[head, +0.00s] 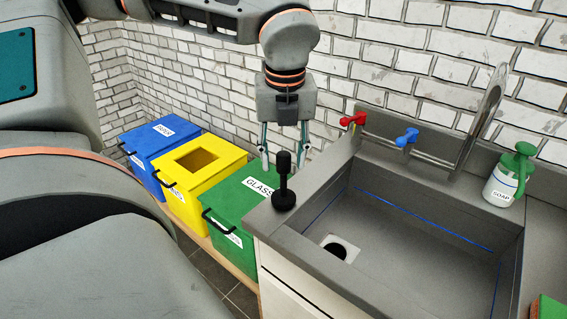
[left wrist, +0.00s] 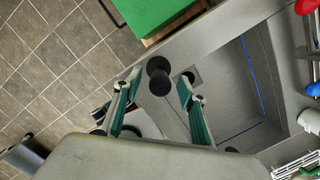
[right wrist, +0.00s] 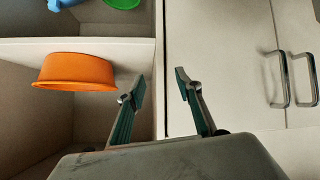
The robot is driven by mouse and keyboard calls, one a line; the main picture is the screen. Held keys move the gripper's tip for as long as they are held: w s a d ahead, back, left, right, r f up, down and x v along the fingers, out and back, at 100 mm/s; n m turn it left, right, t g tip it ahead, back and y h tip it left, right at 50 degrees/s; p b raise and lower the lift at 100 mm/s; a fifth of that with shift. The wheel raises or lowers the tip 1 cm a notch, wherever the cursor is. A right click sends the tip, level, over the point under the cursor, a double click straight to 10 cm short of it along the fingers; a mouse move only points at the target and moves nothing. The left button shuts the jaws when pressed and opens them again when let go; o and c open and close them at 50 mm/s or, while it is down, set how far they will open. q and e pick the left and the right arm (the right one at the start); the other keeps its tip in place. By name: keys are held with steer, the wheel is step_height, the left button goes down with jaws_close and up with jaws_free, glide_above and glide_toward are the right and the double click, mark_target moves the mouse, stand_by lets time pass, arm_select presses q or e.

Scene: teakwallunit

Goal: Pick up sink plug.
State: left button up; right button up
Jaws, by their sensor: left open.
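The black sink plug (head: 284,184) stands upright on the grey counter at the left rim of the sink (head: 420,240). In the left wrist view the plug (left wrist: 158,78) shows from above, between and beyond the fingertips. My left gripper (head: 285,160) is open, pointing down above and behind the plug in the head view; whether it touches the plug I cannot tell. It holds nothing. My right gripper (right wrist: 162,85) is open and empty in the right wrist view, in front of cabinets. It is not seen in the head view.
A green glass bin (head: 236,198), a yellow bin (head: 198,165) and a blue bin (head: 158,142) stand left of the counter. Red (head: 353,119) and blue (head: 407,138) tap handles and a soap bottle (head: 508,178) are behind the sink. An orange bowl (right wrist: 76,72) sits on a shelf.

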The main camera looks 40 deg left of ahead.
arm_select(q)
jaws_close()
steer(key=shift+r, duration=0.15)
